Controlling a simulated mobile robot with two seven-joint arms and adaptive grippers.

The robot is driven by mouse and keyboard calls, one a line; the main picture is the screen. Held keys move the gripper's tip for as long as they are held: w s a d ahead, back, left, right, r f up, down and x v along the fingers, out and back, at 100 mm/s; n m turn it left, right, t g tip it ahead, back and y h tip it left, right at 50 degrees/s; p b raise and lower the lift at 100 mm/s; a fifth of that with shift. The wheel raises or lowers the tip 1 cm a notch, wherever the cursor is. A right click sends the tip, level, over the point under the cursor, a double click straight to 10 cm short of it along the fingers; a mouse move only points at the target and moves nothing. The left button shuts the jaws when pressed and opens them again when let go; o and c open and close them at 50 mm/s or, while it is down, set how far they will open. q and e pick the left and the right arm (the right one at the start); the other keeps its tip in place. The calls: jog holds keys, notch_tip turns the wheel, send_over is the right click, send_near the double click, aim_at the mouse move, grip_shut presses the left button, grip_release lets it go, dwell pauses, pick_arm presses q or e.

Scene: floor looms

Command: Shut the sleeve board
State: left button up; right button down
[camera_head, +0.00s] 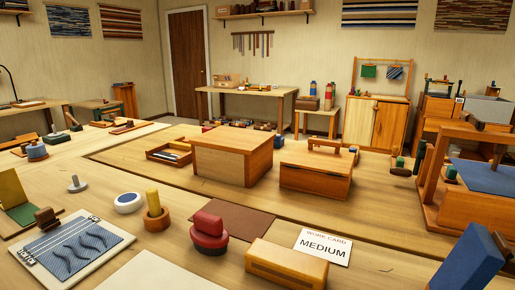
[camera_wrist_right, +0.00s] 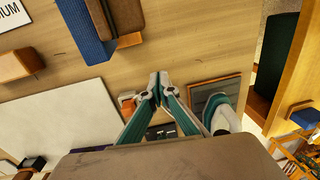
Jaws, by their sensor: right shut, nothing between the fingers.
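The blue padded board (camera_head: 470,263) stands tilted up at the bottom right of the head view; it looks like the sleeve board, though nothing names it. In the right wrist view, the blue board (camera_wrist_right: 86,32) lies at the top, with a wooden part (camera_wrist_right: 123,20) beside it. Its hinge and base are not clear. My right gripper (camera_wrist_right: 158,78) is shut and empty over the table, apart from the board and below it in the wrist view. My left gripper is not in view, and the right one does not show in the head view.
A white sheet (camera_wrist_right: 60,118) and a tan wooden block (camera_wrist_right: 20,64) lie left of my right gripper. A teal and white iron-like object (camera_wrist_right: 219,108) sits on a dark framed pad on its right. A work card reading MEDIUM (camera_head: 323,246) lies near the block.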

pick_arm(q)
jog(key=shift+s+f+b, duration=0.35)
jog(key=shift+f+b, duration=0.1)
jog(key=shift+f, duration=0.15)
pick_arm(e)
jog(key=shift+w+a+r, duration=0.25)
jog(key=shift+w+a, duration=0.1)
jog(key=shift+a, duration=0.2)
jog(key=shift+w+a+r, duration=0.2)
jog(key=shift+w+a, duration=0.1)
jog(key=shift+a, duration=0.25)
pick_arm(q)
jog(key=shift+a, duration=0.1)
